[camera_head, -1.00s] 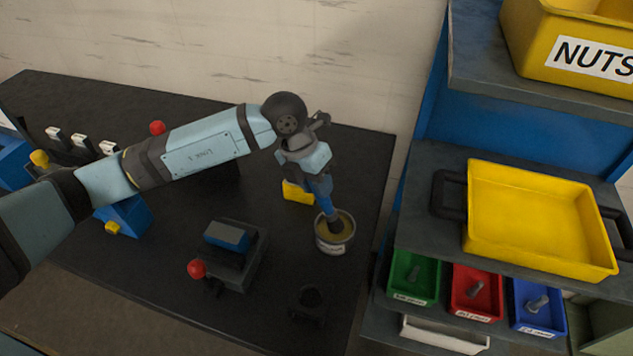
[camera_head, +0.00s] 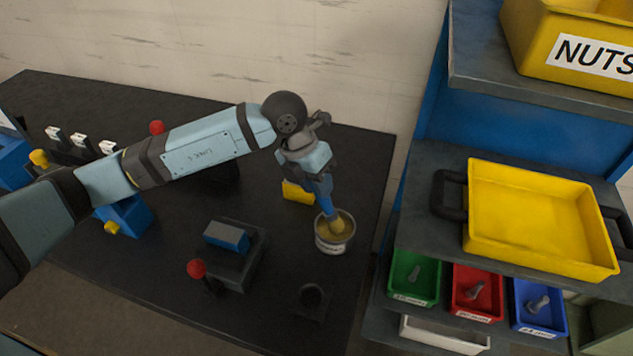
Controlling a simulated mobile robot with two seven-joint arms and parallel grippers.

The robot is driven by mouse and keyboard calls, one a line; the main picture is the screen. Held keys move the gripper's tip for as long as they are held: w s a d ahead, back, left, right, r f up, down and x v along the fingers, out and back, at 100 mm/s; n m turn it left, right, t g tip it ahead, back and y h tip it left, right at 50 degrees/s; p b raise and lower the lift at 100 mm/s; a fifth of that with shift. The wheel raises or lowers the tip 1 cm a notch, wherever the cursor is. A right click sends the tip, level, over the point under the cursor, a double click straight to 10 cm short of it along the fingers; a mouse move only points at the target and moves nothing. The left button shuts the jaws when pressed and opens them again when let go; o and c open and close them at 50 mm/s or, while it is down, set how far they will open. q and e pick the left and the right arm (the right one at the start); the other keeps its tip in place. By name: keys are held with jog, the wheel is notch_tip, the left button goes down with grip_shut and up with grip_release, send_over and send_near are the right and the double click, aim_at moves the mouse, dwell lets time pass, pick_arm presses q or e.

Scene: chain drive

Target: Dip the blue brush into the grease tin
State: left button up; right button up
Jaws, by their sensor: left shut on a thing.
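The blue brush (camera_head: 325,199) points down, and its tip, now yellowish like grease, is inside the rim of the grease tin (camera_head: 334,245). The tin is a round, light-coloured can with a label, standing upright near the right edge of the dark bench. My left gripper (camera_head: 316,180) is above the tin, shut on the brush's upper part. Whether the bristles touch the grease inside cannot be told. My right gripper is not in view.
A yellow block (camera_head: 297,192) is just left of the brush. A dark fixture with a blue block (camera_head: 227,236) and a red-knobbed lever (camera_head: 196,268) stand to the left. A dark ring holder (camera_head: 312,298) is in front. A shelf with a yellow tray (camera_head: 540,215) is at right.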

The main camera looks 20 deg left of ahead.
pick_arm(q)
jog(key=shift+r+p, duration=1.85)
jog(key=shift+r, duration=1.65)
